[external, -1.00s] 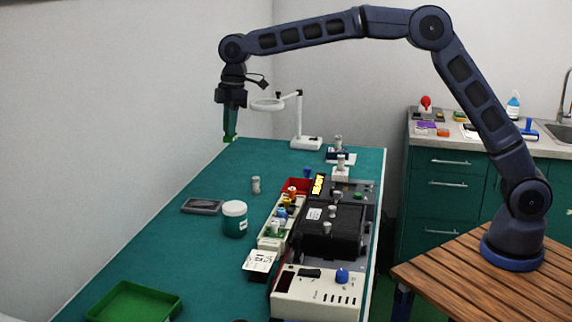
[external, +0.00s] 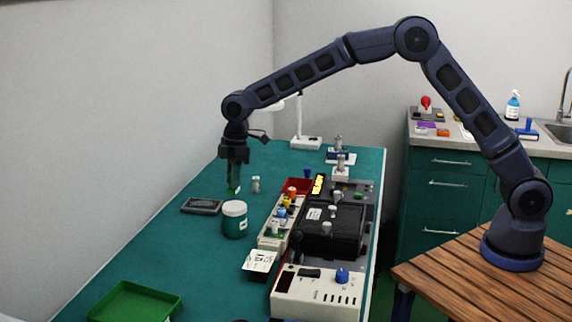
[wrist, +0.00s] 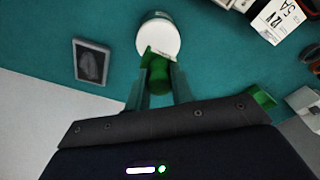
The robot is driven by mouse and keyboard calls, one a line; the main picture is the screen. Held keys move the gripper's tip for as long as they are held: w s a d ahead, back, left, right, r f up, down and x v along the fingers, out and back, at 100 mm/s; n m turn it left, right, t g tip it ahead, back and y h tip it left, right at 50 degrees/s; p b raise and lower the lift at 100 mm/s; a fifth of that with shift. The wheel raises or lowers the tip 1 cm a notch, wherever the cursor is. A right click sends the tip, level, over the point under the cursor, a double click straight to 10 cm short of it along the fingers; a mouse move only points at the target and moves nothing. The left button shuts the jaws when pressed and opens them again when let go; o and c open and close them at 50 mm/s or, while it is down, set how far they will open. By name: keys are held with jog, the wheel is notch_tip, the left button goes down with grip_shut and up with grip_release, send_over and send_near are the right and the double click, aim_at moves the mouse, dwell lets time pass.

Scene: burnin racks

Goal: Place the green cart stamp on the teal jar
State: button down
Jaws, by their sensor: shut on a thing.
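The teal jar (external: 234,222) with a white lid stands upright on the green bench, and its lid also shows at the top of the wrist view (wrist: 160,38). My gripper (external: 234,186) points down above the bench, behind the jar in the external view. It is shut on the green cart stamp (wrist: 157,72), which sits between the fingers in the wrist view. There the stamp's far end overlaps the near edge of the lid; I cannot tell if they touch. In the external view the stamp (external: 234,189) is a small green shape just above the lid.
A dark flat device (external: 201,206) lies left of the jar. A small grey cylinder (external: 256,185) stands behind it. A green tray (external: 135,302) lies at the front left.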

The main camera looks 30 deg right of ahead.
jog(key=shift+f, duration=2.05)
jog(key=shift+f, duration=0.2)
jog(key=c, duration=1.2)
grip_release()
jog(key=shift+r, duration=0.1)
notch_tip(320, 180, up, 12)
jog(key=d, duration=0.1)
jog(key=shift+d, duration=0.25)
jog(key=shift+r, duration=0.1)
